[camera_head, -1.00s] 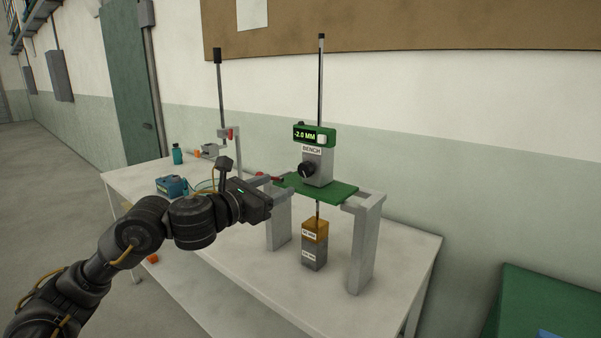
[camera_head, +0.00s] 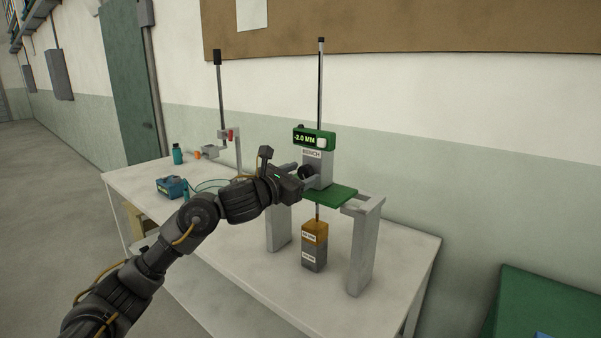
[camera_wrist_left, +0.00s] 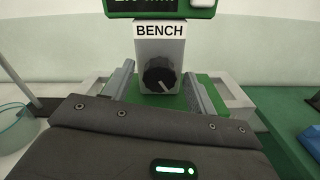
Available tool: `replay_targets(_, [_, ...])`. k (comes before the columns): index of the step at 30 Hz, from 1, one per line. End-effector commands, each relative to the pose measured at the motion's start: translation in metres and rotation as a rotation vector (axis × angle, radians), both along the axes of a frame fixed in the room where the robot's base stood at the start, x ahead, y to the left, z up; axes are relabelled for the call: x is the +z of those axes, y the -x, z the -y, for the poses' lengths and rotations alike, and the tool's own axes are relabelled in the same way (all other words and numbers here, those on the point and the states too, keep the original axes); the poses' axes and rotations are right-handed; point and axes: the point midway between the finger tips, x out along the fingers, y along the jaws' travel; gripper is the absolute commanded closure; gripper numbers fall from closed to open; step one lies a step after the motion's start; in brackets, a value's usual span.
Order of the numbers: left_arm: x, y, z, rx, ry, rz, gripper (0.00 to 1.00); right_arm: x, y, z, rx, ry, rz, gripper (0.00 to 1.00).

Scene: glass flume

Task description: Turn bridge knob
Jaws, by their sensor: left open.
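The black bridge knob (camera_wrist_left: 159,74) sits on the front of a grey block labelled BENCH (camera_wrist_left: 174,46). In the head view the knob (camera_head: 305,172) is partly hidden by my left gripper (camera_head: 298,174). In the left wrist view the two grey fingers of my left gripper (camera_wrist_left: 158,88) are spread, one on each side of the knob, with gaps between. The gripper is open, and I cannot tell whether the fingertips reach past the knob. A green display (camera_head: 314,139) above the block reads -2.0 MM. My right gripper is not in view.
The block stands on a green plate (camera_head: 335,195) across a grey frame (camera_head: 364,245). A blue box (camera_head: 172,187), a teal bottle (camera_head: 177,154) and a second stand (camera_head: 237,150) are farther left. The front of the table (camera_head: 290,302) is clear.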

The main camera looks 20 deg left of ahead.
Motion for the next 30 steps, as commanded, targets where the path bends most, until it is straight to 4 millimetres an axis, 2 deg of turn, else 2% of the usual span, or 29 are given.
replay_targets(10, [0.000, -0.003, 0.001, 0.000, -0.001, 0.000, 0.44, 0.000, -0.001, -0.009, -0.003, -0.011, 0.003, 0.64])
replay_targets(20, [0.000, -0.003, 0.001, 0.000, 0.000, 0.000, 0.88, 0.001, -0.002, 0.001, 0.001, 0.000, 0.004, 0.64])
replay_targets(30, [0.000, -0.003, 0.000, 0.001, 0.051, -0.016, 0.88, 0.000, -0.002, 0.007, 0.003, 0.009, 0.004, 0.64])
